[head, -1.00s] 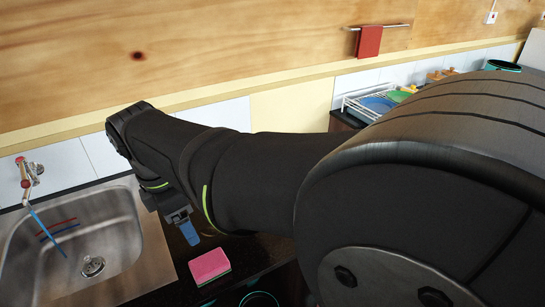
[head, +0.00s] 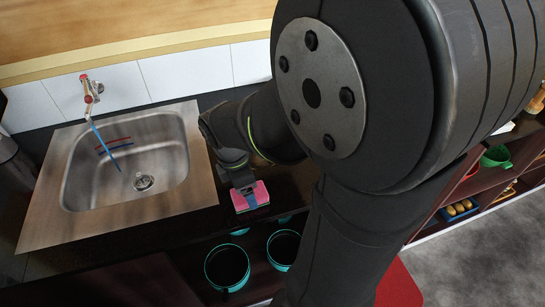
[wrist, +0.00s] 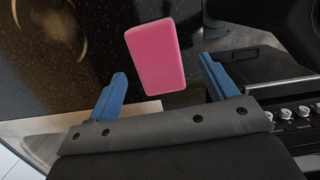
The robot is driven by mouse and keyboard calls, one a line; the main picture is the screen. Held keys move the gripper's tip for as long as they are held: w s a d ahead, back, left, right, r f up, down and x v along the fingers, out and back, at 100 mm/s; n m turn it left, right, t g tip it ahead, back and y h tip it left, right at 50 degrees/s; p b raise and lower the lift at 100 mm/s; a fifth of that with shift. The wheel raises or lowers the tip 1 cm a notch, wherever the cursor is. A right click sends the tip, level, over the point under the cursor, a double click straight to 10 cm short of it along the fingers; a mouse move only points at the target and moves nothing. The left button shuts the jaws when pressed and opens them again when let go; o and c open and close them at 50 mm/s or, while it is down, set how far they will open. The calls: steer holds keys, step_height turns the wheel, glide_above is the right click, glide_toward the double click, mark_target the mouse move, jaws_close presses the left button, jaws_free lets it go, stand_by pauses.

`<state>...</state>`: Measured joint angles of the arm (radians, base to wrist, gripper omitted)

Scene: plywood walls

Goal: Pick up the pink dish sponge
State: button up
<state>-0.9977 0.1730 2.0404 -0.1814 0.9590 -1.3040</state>
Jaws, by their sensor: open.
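The pink dish sponge (head: 241,198) lies on the dark counter to the right of the sink, close to the counter's front edge. In the wrist view the sponge (wrist: 155,55) shows its pink face, a little ahead of and between the blue fingers. My gripper (wrist: 165,80) is open, with one finger to each side of the sponge and nothing held. In the head view my gripper (head: 249,195) is over the sponge and partly covers it. Whether the fingers touch the sponge cannot be told.
The steel sink (head: 135,165) with a tap (head: 91,92) is left of the sponge. Teal-rimmed pots (head: 228,265) stand on a shelf below the counter. Open shelves with a green bowl (head: 496,156) are at the right. In the wrist view, a stove with knobs (wrist: 302,112) is at the right.

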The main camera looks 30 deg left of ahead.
steer(key=shift+w+d+f, duration=0.1)
steer(key=shift+w+f, duration=0.1)
steer(key=shift+f, duration=0.8)
steer(key=shift+w+d+f, duration=0.1)
steer(key=shift+w+f, duration=0.05)
steer(key=shift+f, duration=0.8)
steer(key=shift+f, duration=0.1)
steer(key=shift+c, duration=0.2)
steer(key=c, duration=1)
